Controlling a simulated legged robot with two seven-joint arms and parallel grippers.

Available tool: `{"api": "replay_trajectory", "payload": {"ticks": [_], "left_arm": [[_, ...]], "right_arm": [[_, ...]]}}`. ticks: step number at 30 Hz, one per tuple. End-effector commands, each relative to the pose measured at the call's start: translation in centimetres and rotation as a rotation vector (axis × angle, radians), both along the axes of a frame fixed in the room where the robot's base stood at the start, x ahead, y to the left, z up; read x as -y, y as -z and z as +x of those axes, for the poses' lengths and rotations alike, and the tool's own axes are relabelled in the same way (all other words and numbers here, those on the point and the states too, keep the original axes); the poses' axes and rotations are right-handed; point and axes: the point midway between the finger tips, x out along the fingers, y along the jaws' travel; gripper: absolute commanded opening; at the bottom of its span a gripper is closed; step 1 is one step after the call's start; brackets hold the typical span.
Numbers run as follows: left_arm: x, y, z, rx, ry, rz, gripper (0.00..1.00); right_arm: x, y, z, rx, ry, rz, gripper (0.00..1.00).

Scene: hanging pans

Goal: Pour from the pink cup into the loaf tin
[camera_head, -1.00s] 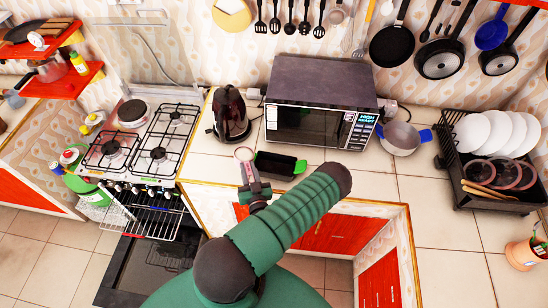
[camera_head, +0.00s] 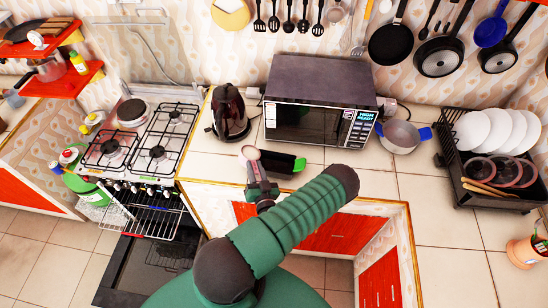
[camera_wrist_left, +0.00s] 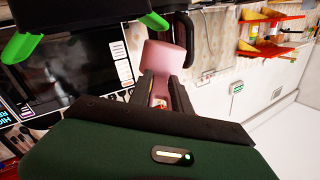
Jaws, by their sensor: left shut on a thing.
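The pink cup (camera_head: 250,153) is in my left gripper (camera_head: 257,174), held above the counter at the left end of the loaf tin. The wrist view shows the cup (camera_wrist_left: 168,62) between the two dark fingers (camera_wrist_left: 163,92), which are shut on it. The cup's contents cannot be made out. The black loaf tin (camera_head: 280,163) has green handles and sits on the counter in front of the microwave. The cup and gripper hide its left end. Part of the tin (camera_wrist_left: 85,10) shows at the upper left of the wrist view. My right gripper is not in view.
The microwave (camera_head: 318,97) stands behind the tin, and a dark kettle (camera_head: 230,113) stands to the left. A gas stove (camera_head: 150,145) is further left. A grey pot (camera_head: 400,137) and a dish rack (camera_head: 485,170) stand to the right.

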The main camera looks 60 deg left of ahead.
Motion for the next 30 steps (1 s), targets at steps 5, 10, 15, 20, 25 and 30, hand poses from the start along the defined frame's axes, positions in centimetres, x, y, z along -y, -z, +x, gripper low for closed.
{"api": "replay_trajectory", "payload": {"ticks": [5,10,15,20,25,30], "left_arm": [[-0.2,0.7,0.6,-0.047,0.001,0.013,0.0],[-0.3,1.1,1.1,-0.095,0.001,0.025,0.0],[-0.1,1.4,1.8,-0.147,0.001,0.042,0.0],[0.2,1.4,2.0,-0.177,0.0,0.053,0.0],[0.5,1.4,2.2,-0.188,0.001,0.059,0.0],[0.3,1.6,2.3,-0.201,-0.001,0.062,0.0]], "right_arm": [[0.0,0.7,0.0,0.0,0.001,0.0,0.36],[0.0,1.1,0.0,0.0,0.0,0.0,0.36],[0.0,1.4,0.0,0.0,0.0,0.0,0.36],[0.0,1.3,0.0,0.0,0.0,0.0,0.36],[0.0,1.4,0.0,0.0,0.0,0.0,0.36],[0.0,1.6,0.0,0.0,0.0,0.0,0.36]]}}
